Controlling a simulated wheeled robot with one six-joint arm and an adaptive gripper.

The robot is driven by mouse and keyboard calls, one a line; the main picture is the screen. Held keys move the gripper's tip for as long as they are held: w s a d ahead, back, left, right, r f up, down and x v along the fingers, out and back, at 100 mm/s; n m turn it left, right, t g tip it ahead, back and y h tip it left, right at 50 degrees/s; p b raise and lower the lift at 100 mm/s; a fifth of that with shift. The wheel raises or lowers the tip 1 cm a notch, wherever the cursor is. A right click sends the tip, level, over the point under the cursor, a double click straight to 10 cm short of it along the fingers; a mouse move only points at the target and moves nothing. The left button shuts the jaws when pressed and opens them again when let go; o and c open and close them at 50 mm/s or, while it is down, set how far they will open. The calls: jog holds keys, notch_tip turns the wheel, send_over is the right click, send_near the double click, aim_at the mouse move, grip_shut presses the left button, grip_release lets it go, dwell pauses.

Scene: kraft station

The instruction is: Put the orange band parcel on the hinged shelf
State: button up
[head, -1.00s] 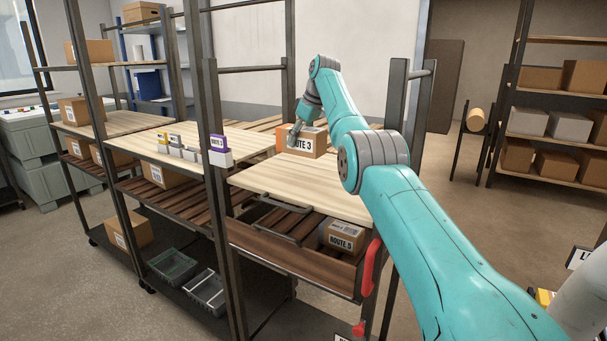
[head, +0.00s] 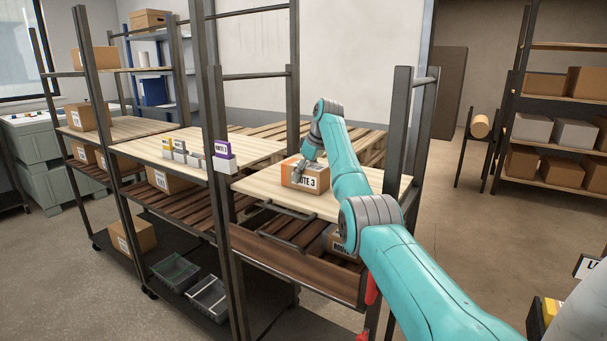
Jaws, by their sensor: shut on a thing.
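The orange band parcel (head: 291,176) is a brown box with an orange strip and a label reading ROUTE 3. It is at the light wooden shelf board (head: 258,187) of the rack, in its right bay, toward the back. My gripper (head: 300,178) is shut on the parcel from above and the near side. I cannot tell whether the parcel touches the board or hangs just above it. My arm hides part of the parcel's right side and the board's right end.
Small coloured label holders (head: 185,151) stand on the board to the left. Crates (head: 174,270) are low down.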

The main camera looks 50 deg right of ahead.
aim_at(311, 166)
jog(key=o, duration=1.5)
jog(key=shift+c, duration=0.2)
jog(key=shift+v, duration=3.75)
jog(key=shift+a, duration=0.1)
